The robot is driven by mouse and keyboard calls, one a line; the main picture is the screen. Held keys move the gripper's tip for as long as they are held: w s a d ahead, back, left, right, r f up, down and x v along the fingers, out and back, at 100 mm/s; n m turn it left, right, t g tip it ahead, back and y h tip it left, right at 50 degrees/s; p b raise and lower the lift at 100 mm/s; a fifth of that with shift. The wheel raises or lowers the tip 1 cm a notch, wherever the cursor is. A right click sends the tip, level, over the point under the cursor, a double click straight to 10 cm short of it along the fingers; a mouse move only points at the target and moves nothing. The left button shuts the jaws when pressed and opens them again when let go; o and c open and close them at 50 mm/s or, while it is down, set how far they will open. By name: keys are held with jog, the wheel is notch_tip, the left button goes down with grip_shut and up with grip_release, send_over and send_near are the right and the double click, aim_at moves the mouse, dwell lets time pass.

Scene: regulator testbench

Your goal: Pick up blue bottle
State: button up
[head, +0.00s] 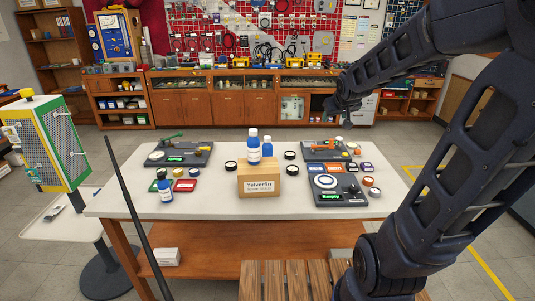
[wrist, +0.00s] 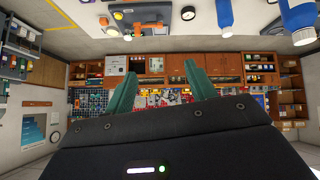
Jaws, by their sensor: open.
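Several blue bottles with white labels stand on the table (head: 215,207). A taller one (head: 253,148) and a smaller one (head: 267,148) are side by side at the cardboard box; I cannot tell whether they stand on it or behind it. Another blue bottle (head: 164,188) stands at the table's left front. My gripper (head: 340,107) is above the table's far right side, apart from all bottles. In the wrist view, which is upside down, my gripper's green fingers (wrist: 160,72) are spread with nothing between them. Two blue bottles (wrist: 225,14) (wrist: 298,20) show at the top right there.
The cardboard box (head: 260,183) labelled "Yelverfin" stands mid-table. Dark trays with tools and a scale (head: 336,193) lie on the right, another tray (head: 178,153) at back left. Small round lids and jars are scattered between. Front middle of the tabletop is bare.

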jog(key=w+a+f+n+t+y, duration=0.15)
jog(key=w+a, duration=0.25)
jog(key=w, duration=0.4)
jog(key=n+t+y, duration=0.3)
jog(key=n+y, duration=0.1)
jog(key=y, duration=0.6)
send_over(269, 138)
jog(key=shift+h, duration=0.25)
jog(key=f, duration=1.3)
jog(key=shift+d+f, duration=0.2)
jog(key=shift+d, duration=0.15)
jog(key=shift+a+f+t, duration=0.25)
jog(key=shift+a+f, duration=0.05)
jog(key=shift+a, duration=0.05)
jog(key=shift+f, duration=1.5)
notch_tip(269, 138, down, 4)
jog(key=shift+r, duration=0.15)
jog(key=shift+x, duration=1.05)
jog(key=shift+w+a, duration=0.3)
jog(key=shift+w, duration=0.05)
